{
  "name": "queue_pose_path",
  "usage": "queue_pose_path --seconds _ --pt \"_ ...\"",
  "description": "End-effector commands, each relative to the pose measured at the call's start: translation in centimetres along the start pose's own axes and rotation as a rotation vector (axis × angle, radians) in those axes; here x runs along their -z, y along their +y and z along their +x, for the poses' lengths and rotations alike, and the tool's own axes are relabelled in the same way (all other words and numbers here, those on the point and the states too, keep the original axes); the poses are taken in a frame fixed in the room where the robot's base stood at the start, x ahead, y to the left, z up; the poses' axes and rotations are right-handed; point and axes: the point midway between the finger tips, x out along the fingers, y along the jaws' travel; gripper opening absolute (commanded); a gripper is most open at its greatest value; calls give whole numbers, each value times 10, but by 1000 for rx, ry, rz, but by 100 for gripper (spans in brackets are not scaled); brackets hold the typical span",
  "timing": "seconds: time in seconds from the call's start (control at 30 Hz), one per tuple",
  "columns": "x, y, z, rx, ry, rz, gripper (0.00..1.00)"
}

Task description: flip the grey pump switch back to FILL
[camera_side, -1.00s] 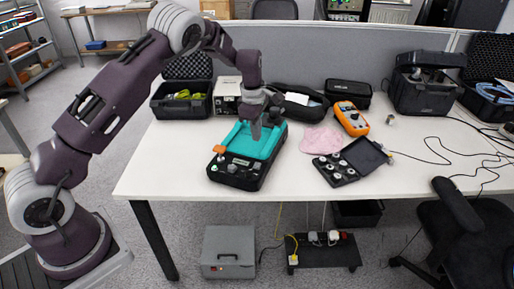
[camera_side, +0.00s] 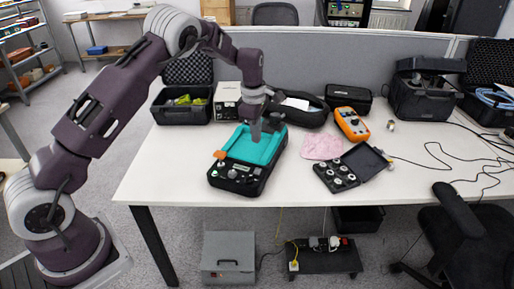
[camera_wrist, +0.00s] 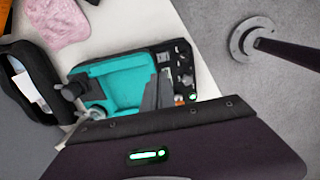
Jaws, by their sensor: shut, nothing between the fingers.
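The pump unit is a black case with a teal tray top (camera_side: 256,146), and it also shows in the wrist view (camera_wrist: 122,84). Its dark control panel (camera_side: 236,174) carries small knobs and a display at the front edge; the panel is at the right of the case in the wrist view (camera_wrist: 184,75). The grey pump switch is too small to pick out with certainty. My gripper (camera_side: 256,138) is shut and empty, pointing down over the teal tray. In the wrist view my gripper (camera_wrist: 164,88) covers part of the tray beside the panel. I cannot tell whether it touches anything.
An orange multimeter (camera_side: 351,124), a pink cloth (camera_side: 322,146) and an open black case of round parts (camera_side: 340,176) lie to the right. A black pouch (camera_side: 304,112) and a white box (camera_side: 227,101) stand behind the unit. The table's front left is clear.

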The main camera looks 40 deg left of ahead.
Motion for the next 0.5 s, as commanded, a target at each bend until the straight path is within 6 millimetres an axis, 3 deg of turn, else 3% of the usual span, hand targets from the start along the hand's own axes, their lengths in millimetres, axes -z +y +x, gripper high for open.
queue_pose_path --seconds 0.5 --pt "1 -1 107 3 1 -1 0"
